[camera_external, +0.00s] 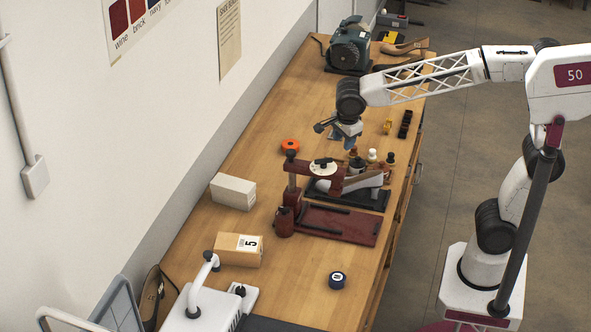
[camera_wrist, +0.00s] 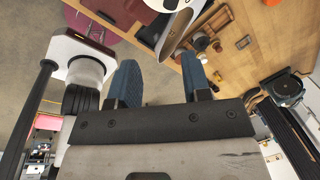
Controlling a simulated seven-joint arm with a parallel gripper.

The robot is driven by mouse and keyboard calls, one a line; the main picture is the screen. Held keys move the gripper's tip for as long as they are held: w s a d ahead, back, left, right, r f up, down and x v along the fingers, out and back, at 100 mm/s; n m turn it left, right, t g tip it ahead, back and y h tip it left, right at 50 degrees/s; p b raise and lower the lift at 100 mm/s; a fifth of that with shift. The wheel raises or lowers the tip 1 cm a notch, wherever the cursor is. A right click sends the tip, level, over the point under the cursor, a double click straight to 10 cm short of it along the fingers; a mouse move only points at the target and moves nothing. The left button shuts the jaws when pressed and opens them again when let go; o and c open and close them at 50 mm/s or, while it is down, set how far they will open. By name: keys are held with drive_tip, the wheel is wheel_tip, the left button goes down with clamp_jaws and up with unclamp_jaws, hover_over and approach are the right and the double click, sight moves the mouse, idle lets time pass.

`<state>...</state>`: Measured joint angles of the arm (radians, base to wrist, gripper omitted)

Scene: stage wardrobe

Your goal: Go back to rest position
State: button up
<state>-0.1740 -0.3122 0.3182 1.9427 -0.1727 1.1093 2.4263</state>
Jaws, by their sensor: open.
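My gripper (camera_external: 343,138) hangs above the wooden workbench, over the area behind the dark red press, with its fingers pointing down. In the wrist view its two blue fingers (camera_wrist: 160,85) stand apart with nothing held between them. My arm reaches in from the right side of the bench. Whether the fingers touch anything below cannot be told from the external view, but floor and bench edge show past them in the wrist view.
The dark red press (camera_external: 340,224) stands mid-bench, with small round pieces (camera_external: 372,155) near my gripper. A motor (camera_external: 350,48) is at the far end. A white box (camera_external: 232,191), a cardboard box (camera_external: 239,250) and an orange disc (camera_external: 289,145) lie along the left.

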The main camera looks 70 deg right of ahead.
drive_tip(key=s+d+f+n, duration=0.2)
drive_tip(key=s+n, duration=0.6)
drive_tip(key=s+d+f+n+t+y, duration=0.1)
drive_tip(key=s+d+f+n, duration=0.2)
drive_tip(key=s+n, duration=0.5)
drive_tip(key=s+d+f+n, duration=0.2)
drive_tip(key=s+f+n, duration=0.1)
drive_tip(key=s+n, duration=0.5)
drive_tip(key=shift+s+d+f+n, duration=0.25)
drive_tip(key=shift+s+n, duration=0.15)
drive_tip(key=shift+s, duration=0.7)
drive_tip(key=shift+r, duration=0.15)
drive_tip(key=shift+c, duration=0.2)
idle(1.3)
